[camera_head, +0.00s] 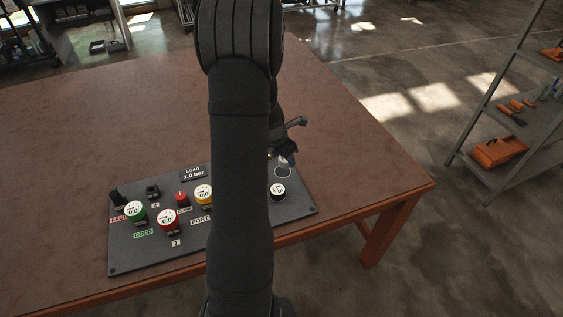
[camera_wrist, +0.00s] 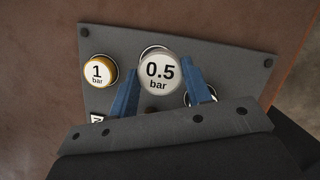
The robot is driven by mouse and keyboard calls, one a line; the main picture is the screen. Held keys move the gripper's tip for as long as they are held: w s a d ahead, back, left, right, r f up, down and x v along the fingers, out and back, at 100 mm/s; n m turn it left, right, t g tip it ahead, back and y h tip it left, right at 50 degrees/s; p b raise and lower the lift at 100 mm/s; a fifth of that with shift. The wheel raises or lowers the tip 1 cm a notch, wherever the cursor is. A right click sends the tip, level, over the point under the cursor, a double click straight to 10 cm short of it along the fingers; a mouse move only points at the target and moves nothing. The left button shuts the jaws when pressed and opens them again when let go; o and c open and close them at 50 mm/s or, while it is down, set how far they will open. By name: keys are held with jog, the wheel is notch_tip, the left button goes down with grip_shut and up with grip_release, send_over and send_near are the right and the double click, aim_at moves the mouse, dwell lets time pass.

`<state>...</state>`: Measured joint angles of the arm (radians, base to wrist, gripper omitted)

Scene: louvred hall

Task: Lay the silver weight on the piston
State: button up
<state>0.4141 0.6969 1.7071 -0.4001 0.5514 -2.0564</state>
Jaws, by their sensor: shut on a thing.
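The silver weight, a round disc marked 0.5 bar, shows in the wrist view (camera_wrist: 159,72). My gripper (camera_wrist: 162,88) is shut on it with its two blue fingers, one on each side. In the head view my gripper (camera_head: 287,161) is at the right part of the dark panel, by a white ring, and my arm hides much of the panel. A round black part with a white marked face (camera_head: 277,191), seemingly the piston, stands on the panel nearer the front edge. In the wrist view the right finger partly covers a round white-rimmed part.
The dark panel (camera_head: 132,253) lies on a brown table (camera_head: 120,120). A yellow 1 bar weight (camera_wrist: 98,69) sits beside the silver one. The table behind is clear.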

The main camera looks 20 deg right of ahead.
jog(key=s+d+r, duration=0.1)
jog(key=s+r, duration=0.1)
jog(key=s+d+r, duration=0.2)
jog(key=s, duration=0.1)
jog(key=s+d+r, duration=0.1)
jog(key=s+d, duration=0.1)
jog(key=s, duration=0.1)
jog(key=shift+s+d+r, duration=0.1)
jog(key=shift+d+r, duration=0.05)
jog(key=shift+r, duration=0.25)
jog(key=a+r+n+t, duration=0.1)
jog(key=a+r+n, duration=0.3)
jog(key=a+r, duration=0.3)
jog(key=shift+y, duration=0.4)
jog(key=w+a+f, duration=0.8)
jog(key=shift+w+a, duration=0.15)
jog(key=shift+w, duration=0.05)
jog(key=shift+w+a+f, duration=0.2)
jog(key=shift+f, duration=1.9)
